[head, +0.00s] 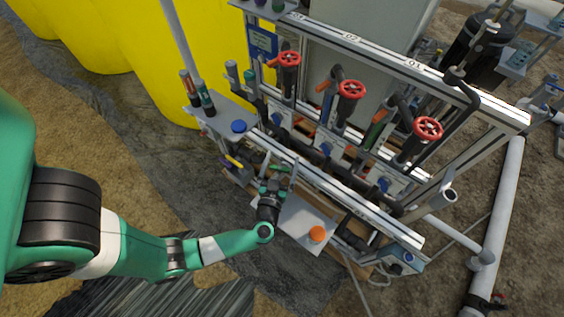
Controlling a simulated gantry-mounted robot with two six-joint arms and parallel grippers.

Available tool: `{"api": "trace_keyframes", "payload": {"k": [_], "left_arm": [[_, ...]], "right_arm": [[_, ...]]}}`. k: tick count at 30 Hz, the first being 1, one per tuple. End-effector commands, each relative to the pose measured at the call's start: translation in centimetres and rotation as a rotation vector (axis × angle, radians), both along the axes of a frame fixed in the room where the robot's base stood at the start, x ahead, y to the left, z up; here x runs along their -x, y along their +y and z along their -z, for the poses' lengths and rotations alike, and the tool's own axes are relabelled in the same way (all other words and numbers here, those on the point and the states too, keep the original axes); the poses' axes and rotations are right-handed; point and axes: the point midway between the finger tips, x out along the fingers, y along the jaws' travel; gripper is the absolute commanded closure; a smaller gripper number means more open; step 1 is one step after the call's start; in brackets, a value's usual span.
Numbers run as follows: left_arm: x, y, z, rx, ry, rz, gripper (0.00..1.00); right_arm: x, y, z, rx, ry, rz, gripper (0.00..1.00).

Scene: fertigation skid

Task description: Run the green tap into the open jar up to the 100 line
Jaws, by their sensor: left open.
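My left gripper (275,183) is open at the lower rail of the skid, close to a small green handle (279,169) that looks like the green tap. I cannot tell whether the fingers touch it. A pale, clear upright shape (294,174) stands just right of the gripper. It may be the open jar, but its 100 line and any liquid in it are too small to make out. The gripper and wrist cover part of this spot. My right gripper is out of view.
A pale tray (290,222) with an orange round cap (317,234) lies just right of my left wrist. Red handwheels (351,90) and pipes stand above on the skid. A grey shelf (222,115) with a blue cap (239,126) is at the left. Open ground lies in front.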

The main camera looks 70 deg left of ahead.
Motion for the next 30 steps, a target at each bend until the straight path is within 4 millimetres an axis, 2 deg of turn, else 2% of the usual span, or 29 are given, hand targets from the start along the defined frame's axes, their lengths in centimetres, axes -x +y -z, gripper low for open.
{"api": "trace_keyframes", "payload": {"k": [3, 10, 11, 23, 26, 30], "left_arm": [[-0.4, 0.6, 0.0, 0.000, -0.001, -0.001, 0.00], [-0.4, 0.7, -0.1, 0.000, -0.001, 0.000, 0.00], [-0.4, 0.7, -0.1, -0.001, -0.001, 0.000, 0.04], [-0.4, 0.6, -0.1, -0.001, -0.001, 0.000, 0.76], [-0.4, 0.6, -0.2, -0.001, 0.000, 0.006, 0.76], [-0.4, 0.7, -0.7, -0.005, 0.003, 0.073, 0.76]], "right_arm": [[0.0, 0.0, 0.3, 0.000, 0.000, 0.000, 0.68], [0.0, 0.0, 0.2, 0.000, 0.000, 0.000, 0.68], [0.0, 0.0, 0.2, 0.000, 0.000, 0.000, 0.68], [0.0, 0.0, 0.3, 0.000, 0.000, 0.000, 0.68], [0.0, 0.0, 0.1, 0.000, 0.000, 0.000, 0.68], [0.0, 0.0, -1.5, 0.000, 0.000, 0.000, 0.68]]}}
